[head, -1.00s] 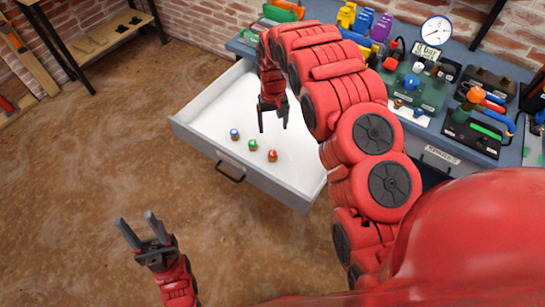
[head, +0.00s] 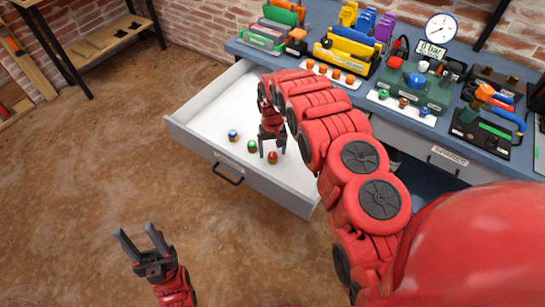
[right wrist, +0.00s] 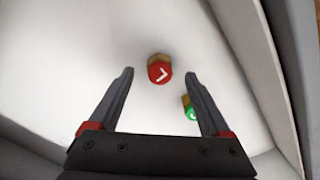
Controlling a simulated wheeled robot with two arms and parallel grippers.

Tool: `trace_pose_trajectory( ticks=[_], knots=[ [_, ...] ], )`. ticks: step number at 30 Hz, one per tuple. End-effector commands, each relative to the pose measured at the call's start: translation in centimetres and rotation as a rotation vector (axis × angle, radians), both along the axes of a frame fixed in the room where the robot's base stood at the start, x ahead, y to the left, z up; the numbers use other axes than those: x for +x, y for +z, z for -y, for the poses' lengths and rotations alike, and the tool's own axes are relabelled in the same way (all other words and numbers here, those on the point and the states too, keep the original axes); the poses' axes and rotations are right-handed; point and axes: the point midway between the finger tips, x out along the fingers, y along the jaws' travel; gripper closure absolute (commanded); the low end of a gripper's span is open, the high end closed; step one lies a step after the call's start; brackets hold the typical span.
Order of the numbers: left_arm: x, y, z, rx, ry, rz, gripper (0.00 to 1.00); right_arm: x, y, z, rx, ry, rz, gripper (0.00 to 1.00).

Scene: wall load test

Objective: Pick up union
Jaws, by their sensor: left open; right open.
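Three small brass fittings with coloured caps, which look like the unions, stand in the open white drawer: a blue one (head: 233,134), a green one (head: 252,146) and a red one (head: 272,158). My right gripper (head: 272,151) is open and points down into the drawer, its fingertips close above and around the red one. In the right wrist view the red union (right wrist: 160,68) shows a white mark on its cap, between and just beyond the open fingertips. The green union (right wrist: 190,108) is partly hidden behind the right finger. My left gripper (head: 136,231) is open and empty above the floor.
The drawer (head: 240,169) sticks out from a blue-grey workbench (head: 475,142), and its walls surround my right gripper. Orange fittings (head: 335,74), a green block with a gauge (head: 441,28) and several coloured racks stand on the bench.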

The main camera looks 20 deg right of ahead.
Motion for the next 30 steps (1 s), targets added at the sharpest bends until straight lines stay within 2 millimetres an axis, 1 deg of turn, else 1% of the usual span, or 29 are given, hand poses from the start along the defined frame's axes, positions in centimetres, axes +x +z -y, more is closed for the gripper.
trace_pose_trajectory(
  ticks=[1,3,7,10,15,17,18,23,27,29,30],
  knots=[
    [0.0,0.4,0.0,0.000,0.000,0.000,0.50,0.0,-0.5,0.0,0.001,0.000,0.000,0.18],
    [0.0,0.5,0.0,0.000,0.000,0.000,0.50,0.0,-1.6,0.0,0.001,0.000,0.001,0.18],
    [0.0,0.6,0.0,0.000,0.000,0.000,0.50,0.1,-2.8,0.0,0.000,0.000,0.003,0.18],
    [0.0,0.6,0.0,0.000,0.000,0.000,0.50,0.0,-3.2,0.0,0.000,0.000,0.002,0.18],
    [0.0,0.6,0.0,0.000,0.000,0.000,0.50,0.0,-3.1,0.0,0.000,0.000,0.002,0.18],
    [0.0,0.6,0.0,0.000,0.000,0.000,0.50,0.0,-3.1,0.0,0.000,0.000,0.002,0.27],
    [0.0,0.6,0.0,0.000,0.000,0.000,0.50,0.0,-3.1,0.0,0.000,0.000,0.002,0.34],
    [0.0,0.6,0.0,0.000,0.000,0.000,0.50,0.0,-3.1,0.0,0.000,0.000,0.002,0.63],
    [0.0,0.6,0.0,0.000,0.000,0.000,0.50,0.0,-3.1,0.0,0.000,0.000,0.002,0.88],
    [0.0,0.6,0.0,0.000,0.000,0.000,0.50,0.0,-3.1,0.0,0.000,0.000,0.002,0.99],
    [0.0,0.6,0.0,0.000,0.000,0.000,0.50,0.0,-3.1,0.0,0.000,0.000,0.002,1.00]
  ],
)
